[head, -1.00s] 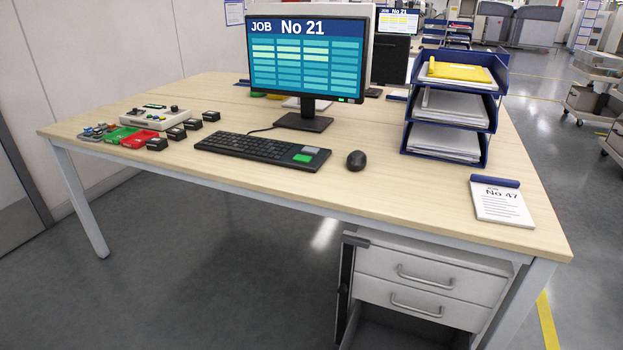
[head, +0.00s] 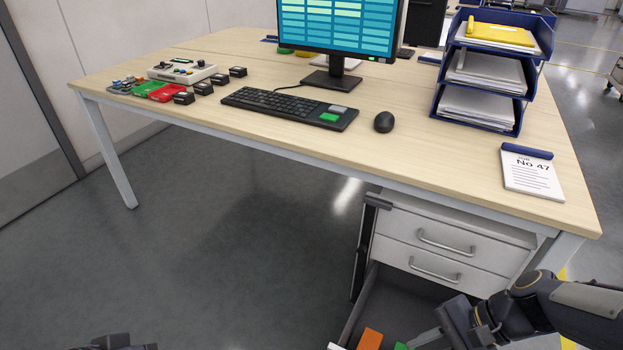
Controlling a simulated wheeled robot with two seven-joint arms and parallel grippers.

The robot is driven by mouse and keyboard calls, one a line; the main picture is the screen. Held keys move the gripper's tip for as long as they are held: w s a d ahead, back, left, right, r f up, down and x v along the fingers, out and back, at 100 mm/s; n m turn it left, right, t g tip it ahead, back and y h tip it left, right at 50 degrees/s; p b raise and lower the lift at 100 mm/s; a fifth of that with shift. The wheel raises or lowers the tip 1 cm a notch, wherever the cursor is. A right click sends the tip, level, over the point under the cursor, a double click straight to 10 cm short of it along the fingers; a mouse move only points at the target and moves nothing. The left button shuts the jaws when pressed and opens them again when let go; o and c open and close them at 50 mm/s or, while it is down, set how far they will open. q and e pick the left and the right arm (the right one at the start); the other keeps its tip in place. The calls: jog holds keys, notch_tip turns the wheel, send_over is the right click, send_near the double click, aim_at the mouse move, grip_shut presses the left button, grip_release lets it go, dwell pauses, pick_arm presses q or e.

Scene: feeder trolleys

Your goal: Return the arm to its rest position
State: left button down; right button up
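My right arm comes in from the lower right, and its gripper (head: 426,338) is over the open bottom drawer (head: 383,300) of the cabinet under the desk. A light grey finger-like part shows, but the rest of the gripper is cut off or hidden, so its opening cannot be told. Only a dark part of my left gripper (head: 124,342) shows at the bottom left edge, over the floor. Its fingertips are out of view.
The desk (head: 440,165) carries a monitor, keyboard (head: 290,107), mouse, tray stack (head: 485,75) and job pad (head: 532,175). An orange thing (head: 370,338) and a green thing (head: 401,346) lie in the drawer. The floor under the desk's left part is clear.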

notch_tip(320, 180, up, 36)
jog(key=s+a+n+t+h+p, duration=0.1)
jog(key=n+t+h+p, duration=0.3)
jog(key=p, duration=2.4)
jog(key=s+n, duration=0.1)
jog(key=n, duration=0.5)
jog(key=shift+t, duration=0.4)
